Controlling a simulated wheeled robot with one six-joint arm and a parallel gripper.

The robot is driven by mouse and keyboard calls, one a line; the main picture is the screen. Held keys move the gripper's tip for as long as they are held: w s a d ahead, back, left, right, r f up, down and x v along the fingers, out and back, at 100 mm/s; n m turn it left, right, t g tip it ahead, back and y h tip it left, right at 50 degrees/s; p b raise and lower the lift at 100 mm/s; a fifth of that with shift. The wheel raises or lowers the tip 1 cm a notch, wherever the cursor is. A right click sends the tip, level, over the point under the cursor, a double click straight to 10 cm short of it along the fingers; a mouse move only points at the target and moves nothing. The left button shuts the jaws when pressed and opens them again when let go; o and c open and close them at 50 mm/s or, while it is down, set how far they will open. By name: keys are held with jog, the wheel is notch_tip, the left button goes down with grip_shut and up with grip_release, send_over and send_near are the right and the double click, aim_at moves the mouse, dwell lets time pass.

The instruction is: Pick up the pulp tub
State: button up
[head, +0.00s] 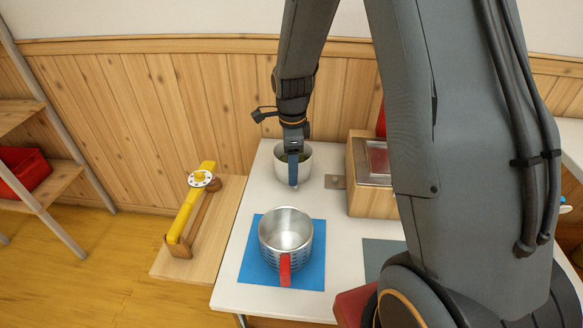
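Two metal vessels stand on the white table, and I cannot tell for certain which is the pulp tub. The rear one is a plain steel tub (303,176) with something dark inside it. My gripper (294,172) points down at this tub, its fingers overlapping the tub's rim and near wall in the picture. The fingers show edge-on, so their opening and any contact are hidden. The front one is an empty-looking steel vessel (300,239) with slotted sides and a red handle (285,270) facing me. It stands upright on a blue mat (255,268).
A wooden box (370,200) with a clear-fronted top stands right of the rear tub. A grey mat (377,255) lies front right, partly behind my arm. A yellow lever device (186,215) sits on a wooden board at left. Table (240,297) space left of the vessels is clear.

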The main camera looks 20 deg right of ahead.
jog(key=f, duration=0.5)
jog(key=shift+s+d+f, duration=0.2)
jog(key=shift+d+f, duration=0.15)
jog(key=shift+f, duration=0.05)
jog(key=shift+c, duration=0.3)
grip_shut()
